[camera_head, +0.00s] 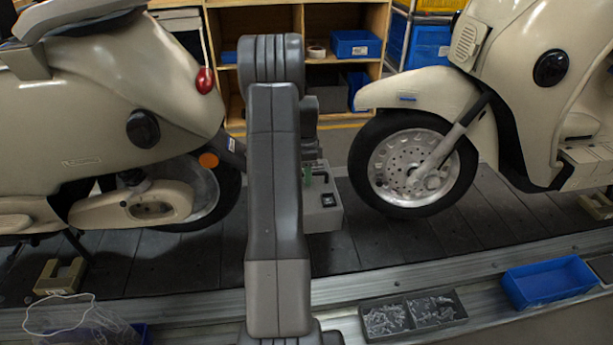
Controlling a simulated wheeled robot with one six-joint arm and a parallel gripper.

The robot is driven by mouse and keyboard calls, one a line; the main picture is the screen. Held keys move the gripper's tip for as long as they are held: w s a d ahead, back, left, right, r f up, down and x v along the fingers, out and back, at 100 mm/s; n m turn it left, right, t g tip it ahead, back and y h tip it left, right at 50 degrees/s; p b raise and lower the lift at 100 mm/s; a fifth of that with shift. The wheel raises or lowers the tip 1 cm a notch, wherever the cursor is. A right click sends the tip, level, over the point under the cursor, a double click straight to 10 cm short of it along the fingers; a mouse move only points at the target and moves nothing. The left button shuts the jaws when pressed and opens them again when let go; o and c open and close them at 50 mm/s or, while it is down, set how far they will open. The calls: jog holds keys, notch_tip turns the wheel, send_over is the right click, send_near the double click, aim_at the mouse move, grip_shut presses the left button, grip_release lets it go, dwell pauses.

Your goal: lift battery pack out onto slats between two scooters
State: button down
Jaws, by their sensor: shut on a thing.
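The battery pack (325,218) is a grey box with a dark handle and a small black socket on top. It is in the gap between the left scooter (95,90) and the right scooter (520,60), nearer the right one's front wheel. My gripper (310,172) is at the handle on its top, shut on the pack. My arm hides the pack's left side and most of the gripper. The dark slats (385,243) lie beneath; I cannot tell whether the pack touches them or hangs just above.
A metal rail runs along the conveyor's front edge. A wooden shelf (346,75) stands behind.

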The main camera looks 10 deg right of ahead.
jog(key=shift+w+f+b, duration=0.1)
jog(key=shift+f+b, duration=3.1)
jog(key=shift+f, duration=1.15)
jog(key=shift+f+b, duration=0.6)
jog(key=shift+f, duration=0.8)
jog(key=c, duration=1.3)
grip_release()
jog(key=shift+f, duration=0.1)
jog(key=r+p, duration=0.1)
jog(key=r, duration=0.3)
jog(key=w+r+p, duration=0.1)
jog(key=r, duration=0.4)
jog(key=w+r+p, duration=0.1)
jog(key=r, duration=0.3)
jog(key=shift+w+r+p, duration=0.25)
jog(key=shift+r+p, duration=0.05)
jog(key=shift+r, duration=0.1)
